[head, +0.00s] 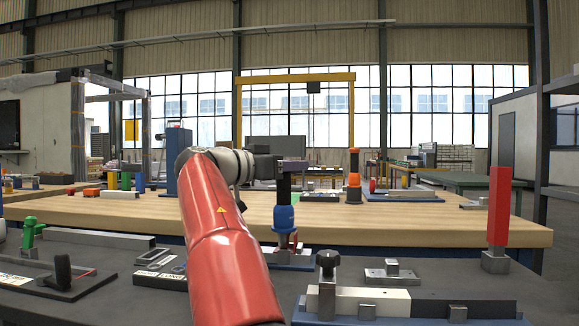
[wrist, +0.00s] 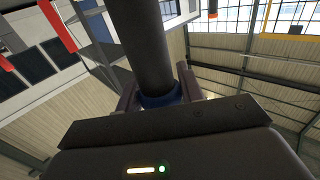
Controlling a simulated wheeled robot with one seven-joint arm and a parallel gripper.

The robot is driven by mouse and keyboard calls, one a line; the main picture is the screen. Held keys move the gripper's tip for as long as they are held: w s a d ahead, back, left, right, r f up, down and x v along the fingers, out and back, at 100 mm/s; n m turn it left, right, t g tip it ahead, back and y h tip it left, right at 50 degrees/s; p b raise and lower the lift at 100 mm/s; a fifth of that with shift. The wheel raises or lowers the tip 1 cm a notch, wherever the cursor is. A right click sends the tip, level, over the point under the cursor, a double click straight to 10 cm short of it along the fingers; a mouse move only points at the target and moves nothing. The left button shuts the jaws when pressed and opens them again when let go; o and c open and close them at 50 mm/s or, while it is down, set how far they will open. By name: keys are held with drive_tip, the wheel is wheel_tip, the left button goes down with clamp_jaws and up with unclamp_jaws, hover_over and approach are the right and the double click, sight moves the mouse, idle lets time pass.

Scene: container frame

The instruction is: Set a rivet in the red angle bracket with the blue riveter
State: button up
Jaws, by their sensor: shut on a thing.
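The blue riveter (head: 284,218) stands upright, with a black upper part, at the near edge of the wooden bench. My gripper (head: 283,168) is shut on the riveter's upper part. In the wrist view, the black shaft and blue collar of the riveter (wrist: 160,99) sit between the two fingers of my gripper (wrist: 158,90). A small red piece, perhaps the red angle bracket (head: 283,242), shows just below the riveter over a metal base. It is partly hidden, and I cannot tell whether the riveter's nose touches it or whether a rivet is there.
A tall red bar (head: 499,205) stands on a metal block at the right. An orange tool (head: 354,180) stands farther back on the wooden bench (head: 420,217). A black-knobbed clamp fixture (head: 328,283) is at the front right. A green clamp (head: 29,232) is at the left.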

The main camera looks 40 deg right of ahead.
drive_tip(key=shift+f, duration=0.1)
wheel_tip(320, 180, up, 8)
drive_tip(key=p, duration=0.6)
drive_tip(key=shift+f+p, duration=0.1)
drive_tip(key=shift+p, duration=0.3)
drive_tip(key=shift+f, duration=0.1)
idle(0.6)
